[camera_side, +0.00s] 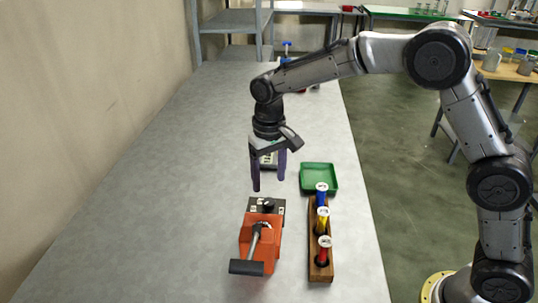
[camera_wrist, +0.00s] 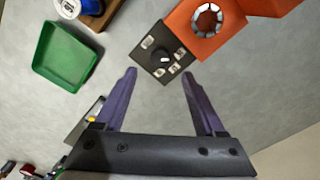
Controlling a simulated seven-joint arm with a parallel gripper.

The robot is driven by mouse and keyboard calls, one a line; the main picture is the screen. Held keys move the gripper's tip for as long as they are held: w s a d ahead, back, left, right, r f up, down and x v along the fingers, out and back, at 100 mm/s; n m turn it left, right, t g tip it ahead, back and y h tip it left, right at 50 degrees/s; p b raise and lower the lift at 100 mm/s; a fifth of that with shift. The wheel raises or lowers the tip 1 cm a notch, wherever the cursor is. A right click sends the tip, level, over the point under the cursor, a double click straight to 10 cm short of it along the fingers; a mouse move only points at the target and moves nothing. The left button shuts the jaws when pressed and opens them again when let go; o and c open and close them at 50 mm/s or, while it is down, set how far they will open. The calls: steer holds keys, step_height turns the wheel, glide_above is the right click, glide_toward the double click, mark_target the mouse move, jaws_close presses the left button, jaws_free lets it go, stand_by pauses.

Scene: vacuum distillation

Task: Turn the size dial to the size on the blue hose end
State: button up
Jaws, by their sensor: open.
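The size dial is a dark knob (camera_side: 267,204) on a black plate with pale size labels, fixed to an orange crimping tool (camera_side: 258,240). In the wrist view the dial (camera_wrist: 165,59) lies just past the fingertips, with its labels too small to read. The blue hose end (camera_side: 321,194) stands upright in a wooden rack (camera_side: 318,262) to the right; its white top (camera_wrist: 68,7) shows at the upper left of the wrist view. Its size marking is not legible. My gripper (camera_side: 269,184) is open and empty, pointing down above and behind the dial; it also shows in the wrist view (camera_wrist: 159,72).
Yellow (camera_side: 322,222) and red (camera_side: 324,252) hose ends stand in the same rack. A green tray (camera_side: 319,178) lies behind it. The tool's black-handled lever (camera_side: 247,266) sticks out in front. The table's left side is clear.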

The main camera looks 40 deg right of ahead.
step_height(320, 180, up, 7)
stand_by(0.3)
